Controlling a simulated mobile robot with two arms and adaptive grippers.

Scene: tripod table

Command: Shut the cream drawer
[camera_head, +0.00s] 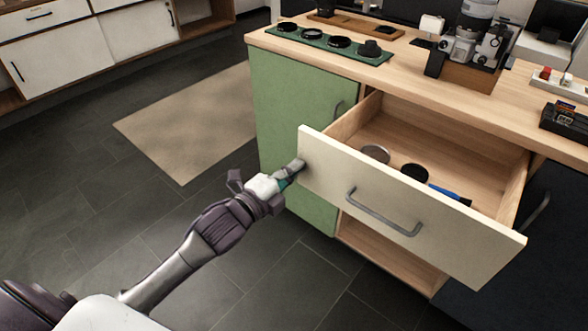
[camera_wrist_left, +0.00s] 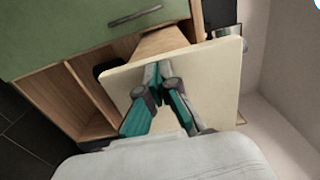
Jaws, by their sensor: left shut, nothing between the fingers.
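The cream drawer (camera_head: 345,182) is pulled out of the wooden cabinet, and its inside shows from above. Its front carries a grey bar handle (camera_head: 384,213). Inside lie a round grey disc (camera_head: 376,153), a dark round item (camera_head: 414,172) and a blue item (camera_head: 443,191). My left gripper (camera_head: 298,168) is shut and empty at the left end of the drawer front. In the left wrist view the cream front (camera_wrist_left: 212,80) lies just ahead of the shut fingertips (camera_wrist_left: 157,72); I cannot tell whether they touch it. My right gripper is not in view.
A green door (camera_head: 290,125) is left of the drawer, with an open shelf (camera_head: 385,262) below. The wooden counter (camera_head: 420,70) holds a green tray (camera_head: 330,50) of round parts and a camera-like device (camera_head: 470,40). Dark floor and a beige mat (camera_head: 195,125) lie left.

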